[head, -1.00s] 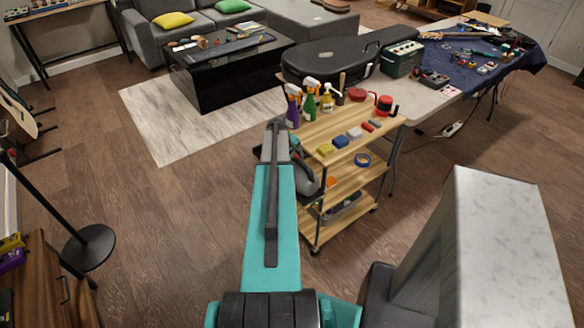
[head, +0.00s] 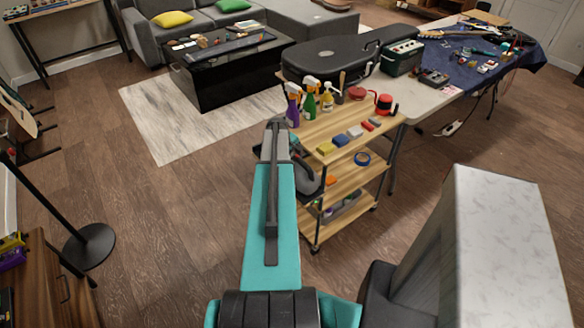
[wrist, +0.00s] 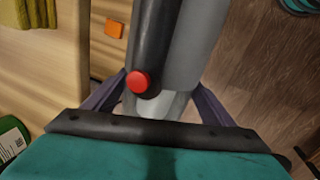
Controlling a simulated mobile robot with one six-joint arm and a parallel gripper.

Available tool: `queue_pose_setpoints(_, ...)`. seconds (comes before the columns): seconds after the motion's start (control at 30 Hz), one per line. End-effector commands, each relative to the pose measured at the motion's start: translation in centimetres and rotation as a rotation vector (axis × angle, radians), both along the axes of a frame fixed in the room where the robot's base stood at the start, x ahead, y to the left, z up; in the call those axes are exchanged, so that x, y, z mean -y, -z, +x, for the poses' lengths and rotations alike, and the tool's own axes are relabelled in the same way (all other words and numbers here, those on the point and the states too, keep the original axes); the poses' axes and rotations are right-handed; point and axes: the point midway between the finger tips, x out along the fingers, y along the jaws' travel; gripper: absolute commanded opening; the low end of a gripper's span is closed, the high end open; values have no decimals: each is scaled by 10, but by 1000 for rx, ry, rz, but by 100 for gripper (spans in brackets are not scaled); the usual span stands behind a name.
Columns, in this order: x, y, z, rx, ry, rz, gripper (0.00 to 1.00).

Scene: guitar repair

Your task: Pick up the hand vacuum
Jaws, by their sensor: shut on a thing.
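The hand vacuum (wrist: 190,45) fills the middle of the wrist view, with a grey body, a dark handle and a red round button. My gripper (wrist: 160,95) has a finger on each side of it and is shut on it. In the head view, the dark grey vacuum (head: 309,178) shows past the end of my arm, beside the left side of the wooden cart. My arm hides part of the vacuum and the fingers in that view.
The wooden cart (head: 340,130) stands close on the right, with spray bottles (head: 293,104) and small blocks on top. Blue tape (head: 362,159) lies on its middle shelf. A white-topped block (head: 500,240) stands at right front. Open floor (head: 180,200) lies to the left.

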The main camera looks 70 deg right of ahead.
Motion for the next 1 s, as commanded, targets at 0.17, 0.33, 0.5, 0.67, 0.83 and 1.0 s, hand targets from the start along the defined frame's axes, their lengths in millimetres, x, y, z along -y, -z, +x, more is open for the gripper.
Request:
queue_pose_setpoints(0.17, 1, -2, 0, 0, -1, -4, 16)
queue_pose_setpoints(0.33, 1, -3, 0, 0, -1, -3, 16)
queue_pose_setpoints(0.5, 1, -8, 0, 0, -1, -4, 16)
queue_pose_setpoints(0.67, 1, -17, 0, 0, -1, -6, 16)
queue_pose_setpoints(0.83, 1, -33, 1, 1, -2, -6, 16)
queue_pose_setpoints(1.0, -13, -37, -11, 0, 0, -2, 16)
